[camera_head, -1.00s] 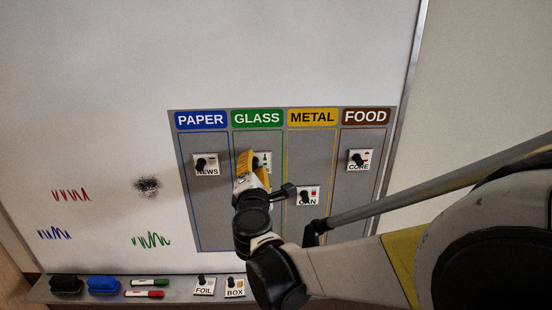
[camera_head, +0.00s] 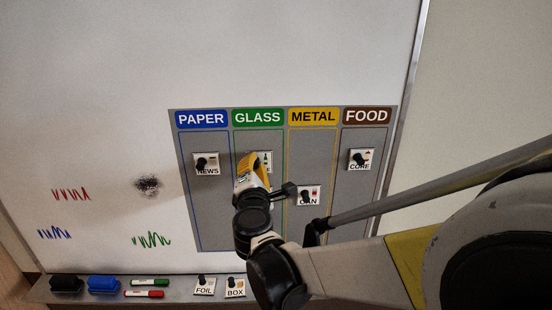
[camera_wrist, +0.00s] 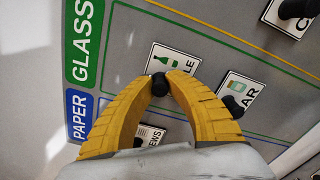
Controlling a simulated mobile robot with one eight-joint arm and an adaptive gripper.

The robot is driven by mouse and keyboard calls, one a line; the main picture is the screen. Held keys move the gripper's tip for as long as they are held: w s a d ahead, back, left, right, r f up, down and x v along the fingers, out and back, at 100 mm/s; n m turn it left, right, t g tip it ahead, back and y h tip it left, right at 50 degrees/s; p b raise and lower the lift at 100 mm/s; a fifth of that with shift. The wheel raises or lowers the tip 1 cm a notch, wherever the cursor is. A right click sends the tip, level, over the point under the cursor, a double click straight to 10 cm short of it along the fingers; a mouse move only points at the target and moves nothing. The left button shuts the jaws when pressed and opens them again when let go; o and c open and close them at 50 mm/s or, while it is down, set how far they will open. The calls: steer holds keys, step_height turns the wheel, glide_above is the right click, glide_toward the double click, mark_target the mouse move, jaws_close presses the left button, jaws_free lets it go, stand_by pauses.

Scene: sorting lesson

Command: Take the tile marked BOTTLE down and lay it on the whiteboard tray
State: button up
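The BOTTLE tile (camera_wrist: 170,57) is a white tile with a green bottle picture and the letters LE showing; the rest of its word is hidden. It is on the board in the GLASS column. In the head view the tile (camera_head: 267,161) is partly behind my fingers. My gripper (camera_wrist: 161,82) has its yellow fingertips closed on both sides of the tile's black knob. The tile appears to be against the board. In the head view my gripper (camera_head: 254,157) reaches it from below. The whiteboard tray (camera_head: 183,287) runs along the board's bottom edge.
A JAR tile (camera_wrist: 247,87) sits close to my right finger in the wrist view. NEWS (camera_head: 212,160), CAN (camera_head: 314,190) and CORE (camera_head: 367,155) tiles are on the panel. The tray holds erasers, markers, and FOIL (camera_head: 205,291) and BOX (camera_head: 234,293) tiles.

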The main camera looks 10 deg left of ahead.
mark_target(255, 166)
steer(key=shift+s, duration=0.15)
jaws_close()
steer(key=shift+b+v, duration=0.3)
steer(key=shift+v, duration=2.6)
